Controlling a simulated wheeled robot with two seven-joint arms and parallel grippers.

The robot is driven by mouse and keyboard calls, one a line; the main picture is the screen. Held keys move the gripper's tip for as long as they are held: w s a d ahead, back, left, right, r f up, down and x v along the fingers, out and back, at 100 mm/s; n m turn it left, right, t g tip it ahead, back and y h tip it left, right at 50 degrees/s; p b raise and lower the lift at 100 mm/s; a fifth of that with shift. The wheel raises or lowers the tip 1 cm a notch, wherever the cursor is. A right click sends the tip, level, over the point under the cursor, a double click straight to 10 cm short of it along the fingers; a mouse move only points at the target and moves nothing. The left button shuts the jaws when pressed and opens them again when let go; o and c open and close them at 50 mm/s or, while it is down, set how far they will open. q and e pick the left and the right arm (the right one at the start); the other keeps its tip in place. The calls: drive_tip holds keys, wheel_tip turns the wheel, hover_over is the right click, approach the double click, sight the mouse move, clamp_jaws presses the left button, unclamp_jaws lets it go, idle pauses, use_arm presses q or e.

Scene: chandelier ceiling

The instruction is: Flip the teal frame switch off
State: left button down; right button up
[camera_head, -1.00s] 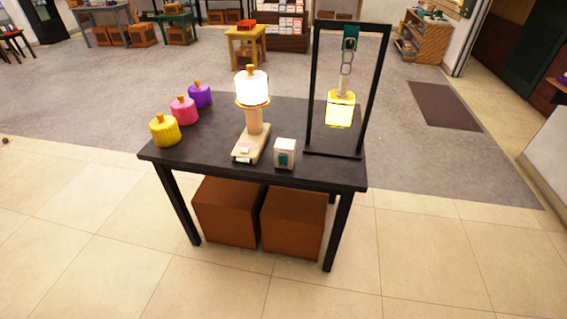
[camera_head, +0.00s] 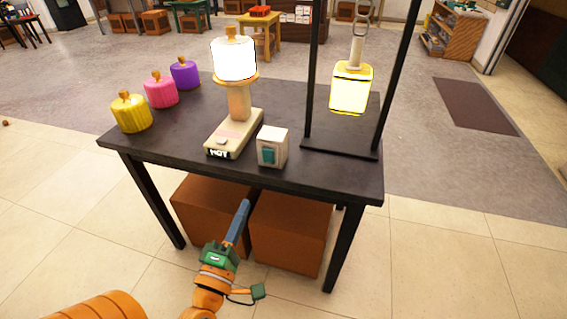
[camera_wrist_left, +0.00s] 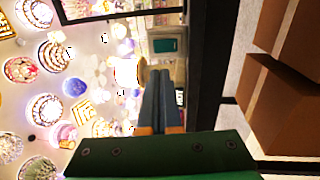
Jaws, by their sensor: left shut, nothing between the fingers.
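A small white switch box (camera_head: 281,147) with a teal rocker (camera_head: 268,155) on its front face stands near the front edge of the black table. The same teal rocker shows in the left wrist view (camera_wrist_left: 166,45), above the fingers. A lit yellow lantern (camera_head: 351,90) hangs inside a black frame (camera_head: 312,75) behind and right of the switch. My left gripper (camera_head: 245,204) is shut and empty, in front of the table, below and left of the switch and apart from it. Its fingers (camera_wrist_left: 162,73) point forward in the wrist view. My right gripper is out of view.
A lit white lamp (camera_head: 234,59) on a beige base marked HOT stands left of the switch. Yellow (camera_head: 131,113), pink (camera_head: 161,92) and purple (camera_head: 185,74) canisters line the table's left side. Brown boxes (camera_head: 291,232) sit under the black table (camera_head: 190,130).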

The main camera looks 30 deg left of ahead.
sight(266, 153)
use_arm(q)
drive_tip(key=p+x, duration=0.2)
drive_tip(key=x, duration=1.1)
drive_tip(key=shift+w+a+r, duration=0.15)
drive_tip(key=shift+w, duration=0.15)
